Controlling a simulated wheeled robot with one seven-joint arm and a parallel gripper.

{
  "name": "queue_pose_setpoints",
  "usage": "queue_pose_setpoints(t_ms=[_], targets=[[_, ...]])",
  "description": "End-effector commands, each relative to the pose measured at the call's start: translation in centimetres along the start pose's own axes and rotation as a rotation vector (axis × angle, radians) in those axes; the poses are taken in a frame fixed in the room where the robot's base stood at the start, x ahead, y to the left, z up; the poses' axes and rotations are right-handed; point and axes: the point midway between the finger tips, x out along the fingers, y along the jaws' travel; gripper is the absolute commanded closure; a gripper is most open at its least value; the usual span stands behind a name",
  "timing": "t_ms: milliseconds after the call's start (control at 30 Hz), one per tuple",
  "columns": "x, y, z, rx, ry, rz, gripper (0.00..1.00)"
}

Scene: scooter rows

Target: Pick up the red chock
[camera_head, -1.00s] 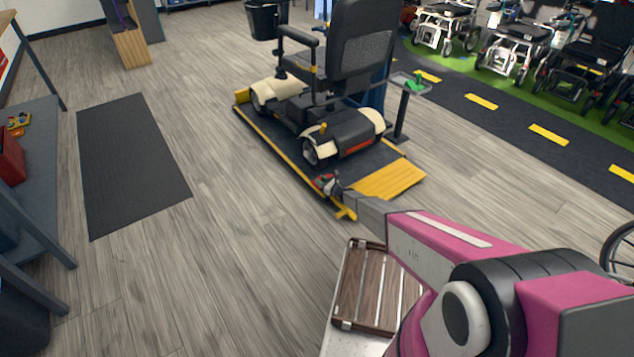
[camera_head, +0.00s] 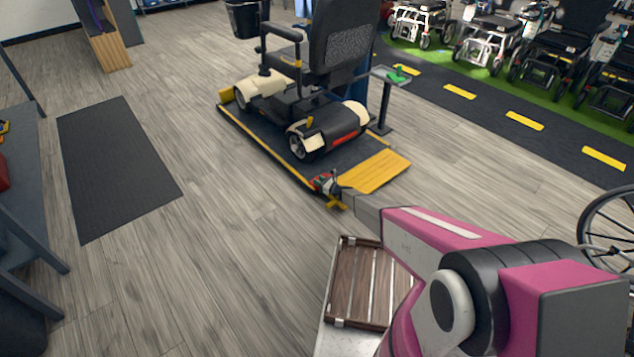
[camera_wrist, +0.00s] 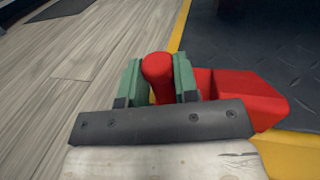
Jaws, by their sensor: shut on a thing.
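The red chock (camera_wrist: 238,92) shows in the wrist view as a red wedge-shaped body with a round red knob on its left side. My gripper (camera_wrist: 158,80) has its two green fingers on either side of the knob and is shut on it. The chock lies over the edge of the dark platform with its yellow border; whether it touches the platform I cannot tell. In the head view my gripper (camera_head: 327,184) is small at the platform's near corner, and the chock is only a small red patch there.
A mobility scooter (camera_head: 318,95) stands on the dark platform, with a yellow ramp (camera_head: 376,171) at its near right end. A post with a small tray (camera_head: 390,76) stands just behind. Wheelchairs (camera_head: 485,45) line the back right. Floor to the left is clear around a dark mat (camera_head: 118,160).

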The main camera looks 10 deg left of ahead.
Motion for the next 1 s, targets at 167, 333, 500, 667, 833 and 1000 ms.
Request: queue_pose_setpoints(t_ms=[167, 333, 500, 667, 833, 1000], targets=[[-0.1, 0.0, -0.1, 0.0, 0.001, 0.0, 1.0], [-0.1, 0.0, 0.0, 0.0, 0.001, 0.0, 0.42], [0.0, 0.0, 0.0, 0.0, 0.0, 0.0, 0.42], [-0.1, 0.0, 0.0, 0.0, 0.0, 0.0, 0.42], [-0.9, -0.2, 0.0, 0.0, 0.001, 0.0, 0.42], [-3.0, -0.7, 0.1, 0.0, 0.0, 0.001, 0.42]])
